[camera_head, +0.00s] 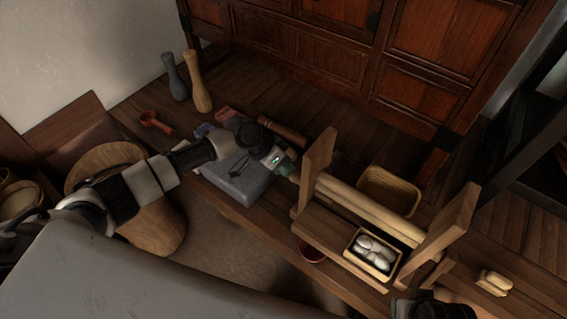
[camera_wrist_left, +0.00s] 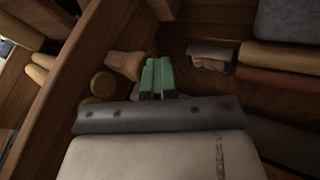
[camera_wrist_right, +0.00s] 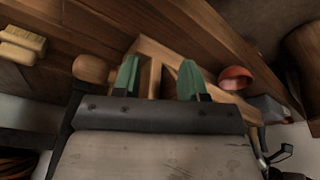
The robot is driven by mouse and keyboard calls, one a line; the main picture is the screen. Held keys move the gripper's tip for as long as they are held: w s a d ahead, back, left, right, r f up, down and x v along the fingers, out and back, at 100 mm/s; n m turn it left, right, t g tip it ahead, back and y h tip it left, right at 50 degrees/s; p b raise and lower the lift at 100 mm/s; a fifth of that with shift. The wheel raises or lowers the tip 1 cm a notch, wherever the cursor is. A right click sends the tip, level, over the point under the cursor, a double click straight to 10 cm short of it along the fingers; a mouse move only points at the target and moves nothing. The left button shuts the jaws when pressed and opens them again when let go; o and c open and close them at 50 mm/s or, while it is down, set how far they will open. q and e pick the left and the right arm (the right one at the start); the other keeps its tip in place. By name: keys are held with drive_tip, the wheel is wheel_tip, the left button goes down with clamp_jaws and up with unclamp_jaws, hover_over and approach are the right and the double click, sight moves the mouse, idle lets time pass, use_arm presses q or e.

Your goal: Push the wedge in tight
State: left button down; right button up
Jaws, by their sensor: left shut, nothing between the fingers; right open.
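A wooden frame has a left upright (camera_head: 316,168) and a right upright (camera_head: 448,226) joined by pale round bars (camera_head: 366,207). My left gripper (camera_head: 287,168) is shut and empty beside the left upright. In the left wrist view its green fingertips (camera_wrist_left: 158,76) are close to a tapered pale wooden piece (camera_wrist_left: 124,64). I cannot tell whether this is the wedge, or whether the fingertips touch it. Round wooden ends (camera_wrist_left: 103,85) show beside it. My right gripper (camera_wrist_right: 158,80) is open, with wooden parts of the frame (camera_wrist_right: 150,55) beyond its fingers. Its fingertips are hidden in the head view.
A box of white rounded pieces (camera_head: 355,262) sits within the frame. A woven basket (camera_head: 388,190) stands behind, a brush (camera_head: 494,282) at right. A cabinet (camera_head: 420,70) stands behind.

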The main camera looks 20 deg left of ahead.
use_arm(q)
drive_tip(key=shift+s+d, duration=0.1)
drive_tip(key=shift+d, duration=0.15)
